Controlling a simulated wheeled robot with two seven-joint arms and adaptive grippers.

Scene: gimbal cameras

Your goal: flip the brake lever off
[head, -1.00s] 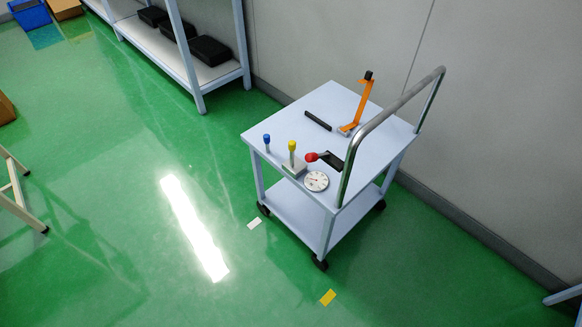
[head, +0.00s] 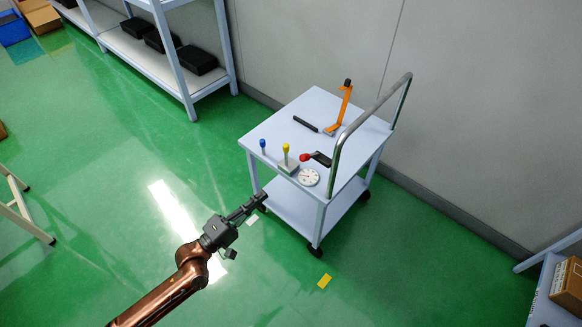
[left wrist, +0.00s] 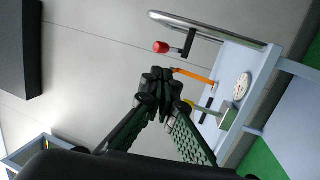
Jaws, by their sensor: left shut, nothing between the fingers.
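An orange lever (head: 344,104) with a black tip stands tilted up from a small bracket at the back of the trolley top. A red-knobbed lever (head: 305,157) with a black base sits nearer the front. No label shows which one is the brake lever. In the left wrist view the orange lever (left wrist: 198,79) and the red-knobbed lever (left wrist: 161,47) both show beyond the fingers. My left gripper (head: 259,200) is shut and empty, in front of the trolley's near left side, apart from the levers. It also shows in the left wrist view (left wrist: 155,88). My right gripper is not in view.
The white trolley (head: 275,128) carries a blue-knobbed post (head: 263,146), a yellow-knobbed lever (head: 286,150), a round dial (head: 308,177) and a black bar (head: 305,124). A metal handrail (head: 353,122) rises along its right side. The green floor in front is mostly clear.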

